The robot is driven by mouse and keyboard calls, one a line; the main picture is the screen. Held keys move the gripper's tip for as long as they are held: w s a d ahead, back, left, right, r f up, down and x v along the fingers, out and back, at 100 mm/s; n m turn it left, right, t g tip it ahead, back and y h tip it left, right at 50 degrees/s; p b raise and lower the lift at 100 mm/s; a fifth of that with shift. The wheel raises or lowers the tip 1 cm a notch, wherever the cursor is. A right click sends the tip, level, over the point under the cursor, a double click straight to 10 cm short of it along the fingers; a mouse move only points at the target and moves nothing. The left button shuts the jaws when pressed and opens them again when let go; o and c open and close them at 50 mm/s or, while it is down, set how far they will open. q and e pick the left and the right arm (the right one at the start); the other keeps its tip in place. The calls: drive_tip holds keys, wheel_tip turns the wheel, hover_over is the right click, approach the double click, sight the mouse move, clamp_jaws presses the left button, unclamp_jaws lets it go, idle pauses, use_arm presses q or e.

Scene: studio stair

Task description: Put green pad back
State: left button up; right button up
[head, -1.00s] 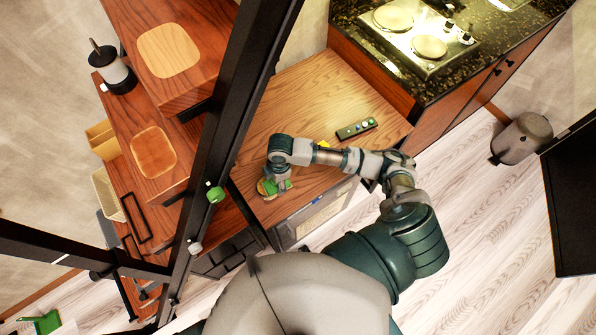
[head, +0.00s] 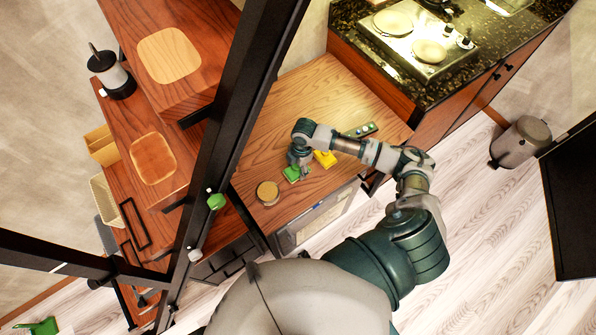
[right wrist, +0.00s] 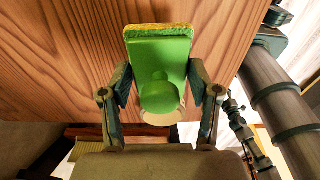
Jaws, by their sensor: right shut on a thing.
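The green pad (head: 291,174) is in my right gripper (head: 299,164), over the front left part of the wooden table. In the right wrist view the pad (right wrist: 158,50) shows a flat green face, a yellow edge and a rounded green grip. My right gripper (right wrist: 160,88) has a finger on each side of it. Whether the pad touches the table I cannot tell. A yellow block (head: 325,158) lies just right of the pad, partly behind my arm. A round tan-topped thing (head: 267,190) stands on the table to the pad's lower left. My left gripper is not in view.
The wooden table (head: 290,98) is largely bare toward the back. A dark green bar with buttons (head: 360,130) lies at its right. A black railing (head: 235,95) crosses left of the table. A stove counter (head: 385,80) stands behind to the right.

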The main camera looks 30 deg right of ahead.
sight(297, 172)
wheel_tip(297, 172, down, 3)
drive_tip(key=shift+a+f, duration=0.15)
drive_tip(key=shift+f, duration=0.05)
drive_tip(key=shift+d, duration=0.2)
drive_tip(key=o, duration=1)
drive_tip(key=shift+d, duration=0.15)
drive_tip(key=shift+a, duration=0.2)
drive_tip(key=shift+r, duration=0.2)
drive_tip(key=r, duration=0.3)
drive_tip(key=d+r, duration=0.1)
drive_tip(key=r, duration=0.6)
drive_tip(key=shift+d+r, duration=0.2)
drive_tip(key=shift+d, duration=0.1)
drive_tip(key=shift+r+p, duration=0.3)
drive_tip(key=shift+r, duration=0.3)
